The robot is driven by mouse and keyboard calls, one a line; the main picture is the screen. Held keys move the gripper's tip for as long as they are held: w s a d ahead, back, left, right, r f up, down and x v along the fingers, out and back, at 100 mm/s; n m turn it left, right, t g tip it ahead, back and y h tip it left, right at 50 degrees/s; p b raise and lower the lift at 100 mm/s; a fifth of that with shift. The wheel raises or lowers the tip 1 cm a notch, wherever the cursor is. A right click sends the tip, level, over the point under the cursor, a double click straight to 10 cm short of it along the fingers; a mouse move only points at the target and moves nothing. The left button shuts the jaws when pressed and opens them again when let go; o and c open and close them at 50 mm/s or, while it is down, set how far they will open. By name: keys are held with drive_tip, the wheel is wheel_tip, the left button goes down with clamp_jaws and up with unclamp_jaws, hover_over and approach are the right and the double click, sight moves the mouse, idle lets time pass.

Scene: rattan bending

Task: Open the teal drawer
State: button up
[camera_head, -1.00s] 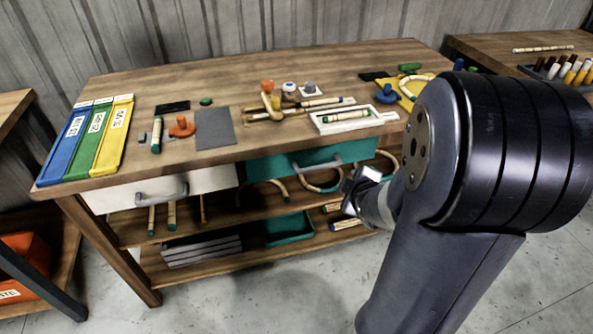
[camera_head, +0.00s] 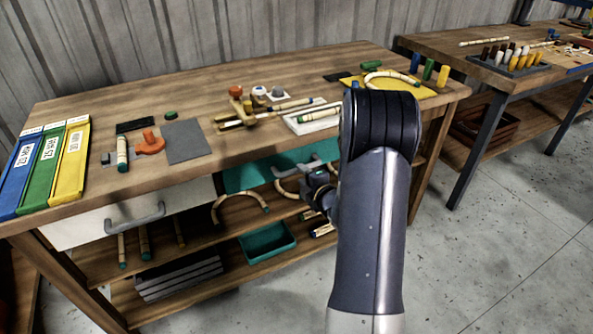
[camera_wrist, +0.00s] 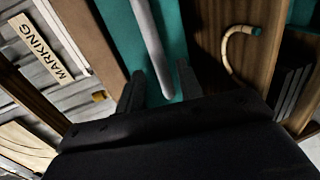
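The teal drawer (camera_head: 243,178) sits under the worktable's top, and its front looks flush with the table. Its grey bar handle (camera_head: 290,171) is partly hidden by my gripper (camera_head: 318,182) in the head view. In the wrist view, the teal front (camera_wrist: 112,25) fills the upper middle and the grey handle (camera_wrist: 150,45) runs down toward my gripper (camera_wrist: 160,84). The two dark fingers are apart, with the handle's end showing between them. I cannot tell whether either finger touches the handle.
A white drawer (camera_head: 85,228) with a grey handle is left of the teal one. The lower shelves hold a teal tray (camera_head: 268,243), a grey slatted crate (camera_head: 180,277) and curved rattan pieces (camera_head: 238,198). A second table (camera_head: 440,42) stands at right, with clear floor before it.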

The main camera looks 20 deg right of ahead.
sight(298, 171)
drive_tip(key=shift+x, duration=2.25)
clamp_jaws()
